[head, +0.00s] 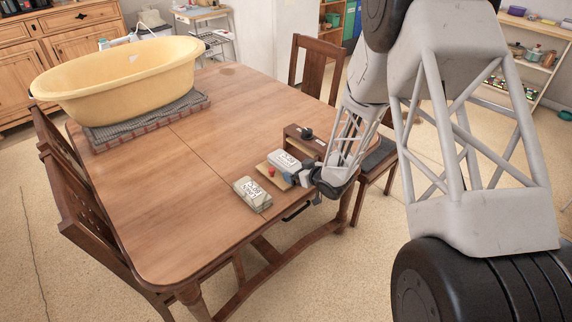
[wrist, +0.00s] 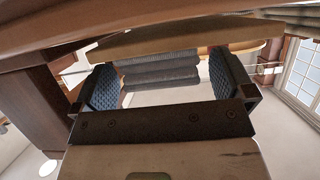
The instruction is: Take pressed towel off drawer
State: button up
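My gripper (head: 300,178) is at the near right edge of the wooden table, beside a tan board (head: 262,168) with a red knob and a white labelled packet (head: 284,160). In the wrist view, its two blue padded fingers (wrist: 163,92) stand wide apart. A grey, ribbed, layered thing that may be the towel (wrist: 160,68) shows in the gap between them, below a tan surface (wrist: 165,43). I cannot tell whether the fingers touch it. In the head view, the gripper and arm hide part of this spot. A small brown wooden box (head: 304,136), perhaps the drawer unit, stands behind.
A second labelled packet (head: 252,194) lies nearer on the table (head: 190,200). Chairs (head: 316,65) stand around the table. The middle of the table is clear.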

jog(key=c, duration=1)
jog(key=shift+r, duration=0.1)
jog(key=shift+r, duration=0.6)
jog(key=shift+s+d+r, duration=0.1)
jog(key=shift+s+r, duration=0.1)
jog(key=shift+r, duration=0.4)
jog(key=shift+s+r, duration=0.2)
jog(key=shift+r, duration=0.35)
jog(key=s+d, duration=0.1)
jog(key=s, duration=0.4)
jog(key=s+d+r, duration=0.1)
jog(key=s, duration=0.4)
jog(key=s+d, duration=0.1)
jog(key=s, duration=0.4)
jog(key=shift+d+r, duration=0.15)
jog(key=shift+w, duration=0.1)
